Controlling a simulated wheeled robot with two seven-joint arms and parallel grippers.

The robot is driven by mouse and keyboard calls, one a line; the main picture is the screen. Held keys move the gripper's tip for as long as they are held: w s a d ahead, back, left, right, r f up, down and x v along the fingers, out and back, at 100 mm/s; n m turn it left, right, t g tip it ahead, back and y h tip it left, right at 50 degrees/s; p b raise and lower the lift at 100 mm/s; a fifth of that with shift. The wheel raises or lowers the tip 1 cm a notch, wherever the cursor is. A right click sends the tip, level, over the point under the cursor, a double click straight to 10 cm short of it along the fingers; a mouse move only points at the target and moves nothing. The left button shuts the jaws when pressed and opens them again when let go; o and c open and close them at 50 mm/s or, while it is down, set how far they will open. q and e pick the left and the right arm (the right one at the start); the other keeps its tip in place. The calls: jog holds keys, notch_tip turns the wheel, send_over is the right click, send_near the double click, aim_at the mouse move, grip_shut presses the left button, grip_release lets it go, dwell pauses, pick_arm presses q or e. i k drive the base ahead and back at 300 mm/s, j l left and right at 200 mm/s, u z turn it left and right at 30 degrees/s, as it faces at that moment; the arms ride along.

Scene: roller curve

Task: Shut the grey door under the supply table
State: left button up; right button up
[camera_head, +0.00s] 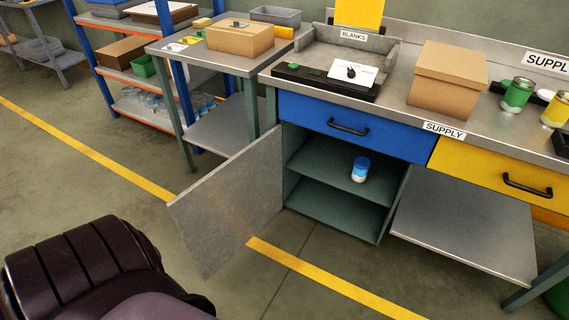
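The grey door (232,205) hangs open under the supply table (400,95). It is hinged at the left edge of the cupboard and swings out toward me, to the lower left. The open green cupboard (325,193) shows two shelf levels, with a blue and white jar (361,169) on the upper one. A dark part of my own arm fills the lower left corner, apart from the door in the picture. Neither of my grippers shows in this view.
A blue drawer (305,122) above the cupboard and a yellow drawer (480,170) to its right are shut. A low grey shelf (465,225) stands right of the cupboard. The floor before the door is clear, crossed by a yellow line (330,285).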

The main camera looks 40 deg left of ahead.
aim_at(216, 216)
jog(key=j+z, duration=0.15)
jog(key=j, duration=0.35)
jog(key=k+j+z, duration=0.15)
jog(key=j, duration=0.35)
jog(key=j+z, duration=0.15)
jog(key=j, duration=0.35)
jog(key=k+j+z, duration=0.15)
jog(key=j, duration=0.35)
jog(key=k+j, duration=0.1)
jog(key=j, duration=0.3)
jog(key=k+j, duration=0.1)
jog(key=j, duration=0.3)
jog(key=k+j, duration=0.1)
jog(key=j, duration=0.3)
jog(key=k+j, duration=0.1)
jog(key=j, duration=0.3)
jog(key=k+j, duration=0.1)
jog(key=j, duration=0.3)
jog(key=k+j, duration=0.1)
jog(key=j, duration=0.3)
